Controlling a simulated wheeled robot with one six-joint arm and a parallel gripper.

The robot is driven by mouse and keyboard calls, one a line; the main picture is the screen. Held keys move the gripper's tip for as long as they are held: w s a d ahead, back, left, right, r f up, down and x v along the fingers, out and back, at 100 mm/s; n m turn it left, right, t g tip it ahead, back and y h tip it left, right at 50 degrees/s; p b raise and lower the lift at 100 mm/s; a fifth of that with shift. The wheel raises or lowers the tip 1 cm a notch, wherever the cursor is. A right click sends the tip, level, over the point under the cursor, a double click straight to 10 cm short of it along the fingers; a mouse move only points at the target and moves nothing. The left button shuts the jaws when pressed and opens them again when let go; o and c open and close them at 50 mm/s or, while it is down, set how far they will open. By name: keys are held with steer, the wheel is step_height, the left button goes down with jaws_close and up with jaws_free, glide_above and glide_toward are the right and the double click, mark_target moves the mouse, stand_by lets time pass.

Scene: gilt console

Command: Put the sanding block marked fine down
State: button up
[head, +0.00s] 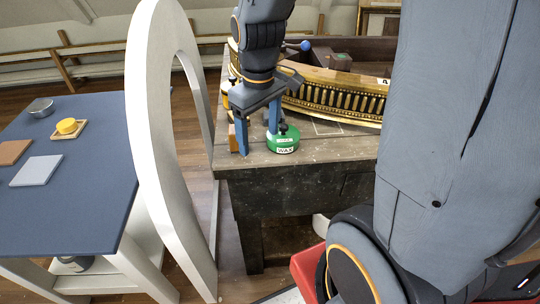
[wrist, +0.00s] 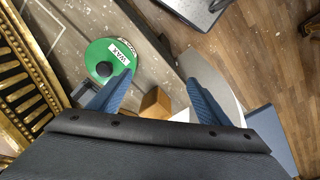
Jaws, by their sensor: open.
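My gripper (head: 257,131) is open over the near left corner of the workbench (head: 330,148), with its blue fingers pointing down. An orange-brown block (head: 233,138) stands on the bench edge, partly hidden behind the left finger in the head view. In the wrist view, the block (wrist: 155,102) shows in the gap between the spread fingers of my gripper (wrist: 160,92), with clear space to each finger. I cannot read any "fine" mark on it, so I cannot tell if it is the sanding block.
A green tin labelled WAX (head: 283,140) stands close beside the right finger. A gilt moulding (head: 335,98) lies behind. A white arch (head: 150,110) rises between the bench and a blue-topped table (head: 85,120) holding a grey square (head: 37,170), a brown square and a yellow round item.

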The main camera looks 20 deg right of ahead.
steer(key=s+f+m, duration=0.2)
steer(key=s+m, duration=0.2)
steer(key=s, duration=0.2)
steer(key=shift+s+f+m, duration=0.2)
steer(key=shift+s+m, duration=0.1)
steer(key=shift+s, duration=0.1)
steer(key=shift+d, duration=0.1)
steer(key=shift+c, duration=0.4)
